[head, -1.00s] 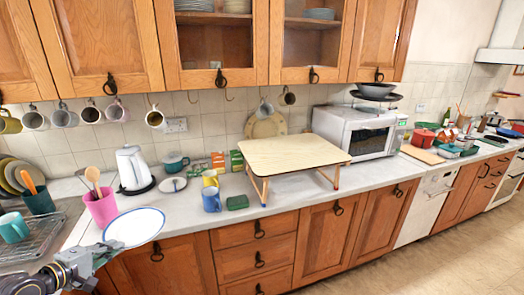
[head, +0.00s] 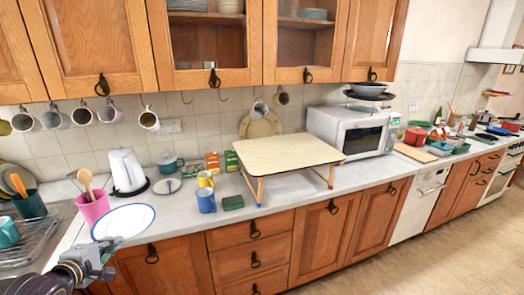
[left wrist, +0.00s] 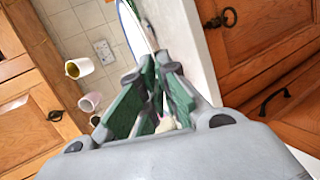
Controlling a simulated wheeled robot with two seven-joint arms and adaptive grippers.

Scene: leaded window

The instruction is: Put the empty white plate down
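The empty white plate (head: 124,221) has a thin blue rim. In the head view it is held out over the counter's front edge, in front of the pink cup. My left gripper (head: 107,247) comes in from the lower left and is shut on the plate's near edge. In the left wrist view the plate (left wrist: 137,28) shows almost edge-on, running up from between the fingers of the left gripper (left wrist: 150,75). How high the plate is above the counter is hard to tell. My right gripper is not in view.
The pink cup (head: 92,209) holds utensils just behind. A dish rack (head: 35,240) is left, a kettle (head: 127,171) behind, a small wooden table (head: 287,152) right.

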